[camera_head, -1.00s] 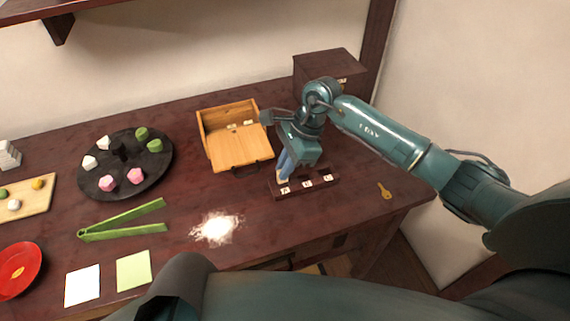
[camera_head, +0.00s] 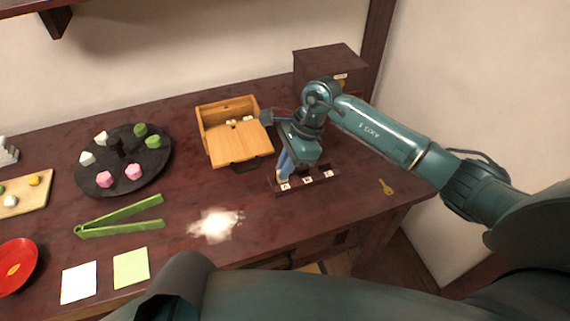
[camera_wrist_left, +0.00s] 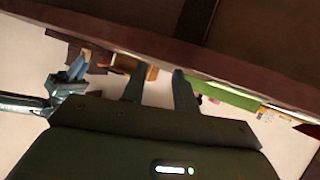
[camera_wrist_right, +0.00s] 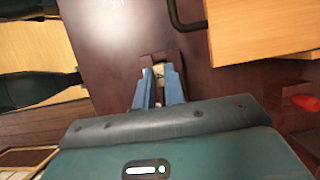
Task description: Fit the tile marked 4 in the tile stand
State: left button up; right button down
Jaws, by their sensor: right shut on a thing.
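The tile stand (camera_head: 318,178) is a dark, low wooden bar with several small white labels, near the table's right front. My right gripper (camera_head: 284,172) points down at the stand's left end, its blue fingers shut on a small pale tile. The tile (camera_wrist_right: 158,74) shows between the fingertips in the right wrist view; its mark cannot be read. It is at or just above the left slot; whether it is seated cannot be told. My left gripper (camera_wrist_left: 155,88) is outside the head view; its fingers are apart and empty in the left wrist view.
An open wooden box (camera_head: 219,146) with small pale pieces stands behind the stand. A dark cabinet (camera_head: 318,68) is at the back right. A brass key (camera_head: 385,187) lies right of the stand. White powder (camera_head: 215,224) and green tongs (camera_head: 120,219) lie left.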

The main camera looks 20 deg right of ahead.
pick_arm(q)
jog(key=shift+f+b, duration=0.15)
jog(key=shift+b, duration=0.35)
pick_arm(e)
jog(key=shift+f, duration=0.55)
pick_arm(q)
jog(key=shift+w, duration=0.1)
pick_arm(e)
jog(key=c, duration=1.4)
grip_release()
jog(key=shift+r, duration=0.1)
